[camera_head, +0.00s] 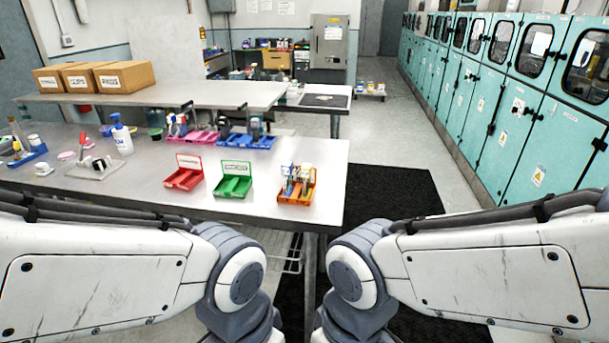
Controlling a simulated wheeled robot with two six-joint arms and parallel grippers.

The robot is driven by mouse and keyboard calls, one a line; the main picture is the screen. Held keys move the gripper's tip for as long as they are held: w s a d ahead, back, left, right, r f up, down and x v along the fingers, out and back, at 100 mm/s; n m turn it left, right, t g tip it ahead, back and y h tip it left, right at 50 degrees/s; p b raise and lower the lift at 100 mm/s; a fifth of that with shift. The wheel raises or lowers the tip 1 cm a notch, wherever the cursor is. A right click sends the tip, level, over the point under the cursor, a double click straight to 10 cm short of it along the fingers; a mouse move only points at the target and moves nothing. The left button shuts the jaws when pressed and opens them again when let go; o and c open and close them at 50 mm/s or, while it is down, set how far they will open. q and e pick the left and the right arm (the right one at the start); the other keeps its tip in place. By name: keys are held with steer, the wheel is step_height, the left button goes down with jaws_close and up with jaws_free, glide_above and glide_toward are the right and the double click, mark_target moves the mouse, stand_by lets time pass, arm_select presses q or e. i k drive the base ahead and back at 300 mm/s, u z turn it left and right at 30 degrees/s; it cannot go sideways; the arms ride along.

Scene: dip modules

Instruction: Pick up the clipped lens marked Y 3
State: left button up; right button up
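No lens with a readable Y 3 mark can be made out at this distance. A steel table (325,160) stands in front of me. On its right part are a red tray (183,180), a green tray (232,187) and an orange tray (296,198), each with a raised back. Several small upright items stand in the orange tray. The red and green trays look empty. Both my arms reach in from the sides at the bottom, but neither gripper shows.
A white pump bottle (122,137), a grey stand (97,168) and a blue rack (27,157) are on the table's left. Pink and blue trays lie behind. Cardboard boxes (124,77) sit on a raised shelf (200,93). Teal cabinets (520,130) line the right; a black mat (385,190) covers the floor.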

mark_target(287, 166)
steer(key=k, duration=0.6)
steer(key=u, duration=0.65)
steer(key=i, duration=1.5)
steer(key=z, duration=0.1)
